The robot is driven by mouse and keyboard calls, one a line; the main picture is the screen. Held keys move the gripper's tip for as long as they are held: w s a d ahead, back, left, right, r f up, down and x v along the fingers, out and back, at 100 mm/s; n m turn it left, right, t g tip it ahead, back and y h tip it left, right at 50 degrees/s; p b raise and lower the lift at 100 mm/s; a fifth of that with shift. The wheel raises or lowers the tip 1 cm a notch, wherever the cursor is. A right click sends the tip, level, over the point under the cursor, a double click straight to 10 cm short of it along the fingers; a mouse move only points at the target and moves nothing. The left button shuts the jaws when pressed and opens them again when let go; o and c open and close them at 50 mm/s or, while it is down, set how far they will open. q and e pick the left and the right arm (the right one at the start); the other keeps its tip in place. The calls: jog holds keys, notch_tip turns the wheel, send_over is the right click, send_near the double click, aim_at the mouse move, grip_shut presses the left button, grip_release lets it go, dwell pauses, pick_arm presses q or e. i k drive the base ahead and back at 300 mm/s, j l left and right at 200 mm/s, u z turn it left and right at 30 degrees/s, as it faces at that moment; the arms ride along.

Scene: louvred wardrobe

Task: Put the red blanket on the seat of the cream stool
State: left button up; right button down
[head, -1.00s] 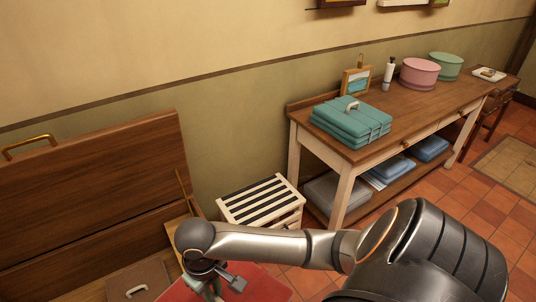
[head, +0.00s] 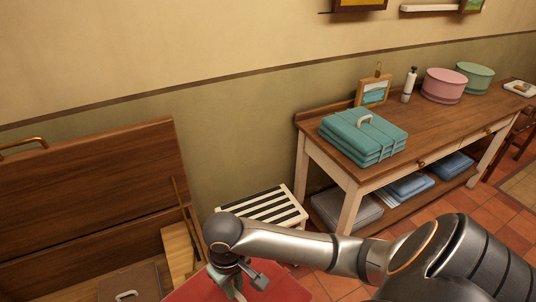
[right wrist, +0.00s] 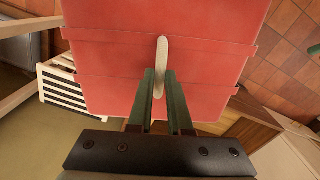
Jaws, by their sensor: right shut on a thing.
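The red blanket (head: 265,287) is a folded, strapped bundle with a pale handle. It shows at the bottom edge of the head view, partly cut off, and large in the right wrist view (right wrist: 120,85). My right gripper (right wrist: 160,82) is shut on the pale handle, and it also shows in the head view (head: 236,284). The cream stool (head: 265,206) has a dark-striped slatted seat and stands by the wall, just beyond my right forearm, which hides its lower part. The stool also shows left of the blanket in the right wrist view (right wrist: 58,88). My left gripper is out of view.
A wooden table (head: 400,145) right of the stool bears a teal folded bundle (head: 362,137), a picture stand, a bottle and pink and green round boxes. Its lower shelf holds blue and grey bundles. An open wooden chest (head: 90,200) stands at left, with a brown bundle inside.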

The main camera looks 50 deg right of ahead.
aim_at(264, 216)
jog(key=i+l, duration=0.1)
jog(key=l, duration=0.5)
jog(key=i+l, duration=0.25)
jog(key=l, duration=0.25)
jog(key=i+l+z, duration=0.15)
jog(key=i+l, duration=0.15)
jog(key=l, duration=0.15)
